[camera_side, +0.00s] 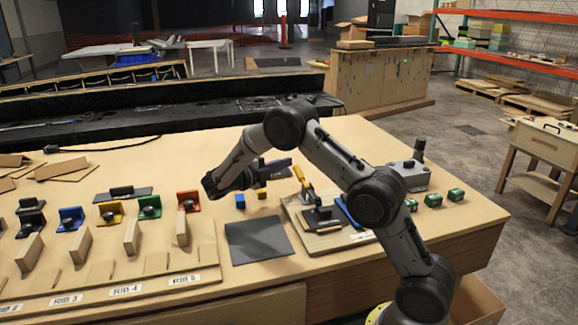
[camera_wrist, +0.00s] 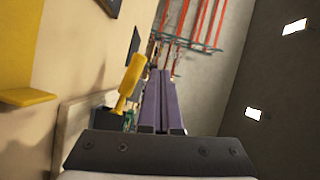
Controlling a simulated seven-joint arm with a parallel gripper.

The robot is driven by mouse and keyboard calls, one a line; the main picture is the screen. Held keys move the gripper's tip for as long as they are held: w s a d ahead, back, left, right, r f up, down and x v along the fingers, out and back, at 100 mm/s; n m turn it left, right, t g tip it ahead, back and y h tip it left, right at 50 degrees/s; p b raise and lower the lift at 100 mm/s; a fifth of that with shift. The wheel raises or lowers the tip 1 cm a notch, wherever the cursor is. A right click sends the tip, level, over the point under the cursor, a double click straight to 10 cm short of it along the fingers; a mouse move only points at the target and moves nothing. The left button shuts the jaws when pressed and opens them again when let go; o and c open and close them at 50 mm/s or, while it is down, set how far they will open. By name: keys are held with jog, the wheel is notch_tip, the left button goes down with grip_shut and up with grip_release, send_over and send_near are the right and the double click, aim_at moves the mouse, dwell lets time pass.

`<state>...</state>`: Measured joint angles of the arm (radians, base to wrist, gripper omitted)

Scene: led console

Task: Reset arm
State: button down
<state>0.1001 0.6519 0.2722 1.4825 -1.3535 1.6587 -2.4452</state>
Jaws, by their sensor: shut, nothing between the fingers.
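My gripper (camera_side: 282,165) is at the end of my bent arm, above the table, with its fingers pointing right in the side view. In the wrist view its two purple-grey fingers (camera_wrist: 160,95) lie together, shut and empty. A yellow handle (camera_side: 301,177) stands on the wooden fixture board (camera_side: 325,245), just beyond the fingers in the side view. The yellow handle (camera_wrist: 131,80) also shows left of the fingers in the wrist view. I cannot tell the exact gap between them; no contact is visible.
A dark mat (camera_side: 258,240) lies in front. Coloured brackets and upright wooden ribs fill the left. A grey device (camera_side: 410,178) and green blocks (camera_side: 433,200) stand right.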

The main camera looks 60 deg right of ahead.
jog(key=w+a+r, duration=0.4)
jog(key=a, duration=0.1)
notch_tip(320, 180, up, 7)
jog(key=s+m, duration=0.2)
jog(key=s+a+r+m+t+y, duration=0.2)
jog(key=s+r+m+y, duration=0.1)
jog(key=s, duration=0.5)
jog(key=s+a+r+m+t+y, duration=0.2)
jog(key=s+r+m+y, duration=0.15)
jog(key=s, duration=0.55)
jog(key=s+a+f+m+t+y, duration=0.3)
jog(key=s+a+f+m+y, duration=0.2)
jog(key=m, duration=0.8)
jog(key=s+a+f+m+t+y, duration=0.4)
jog(key=a+f+m, duration=0.3)
jog(key=a+m, duration=0.4)
jog(key=shift+s+a+f+m+y, duration=0.3)
jog(key=shift+s+a+m+y, duration=0.15)
jog(key=shift+s+m, duration=0.4)
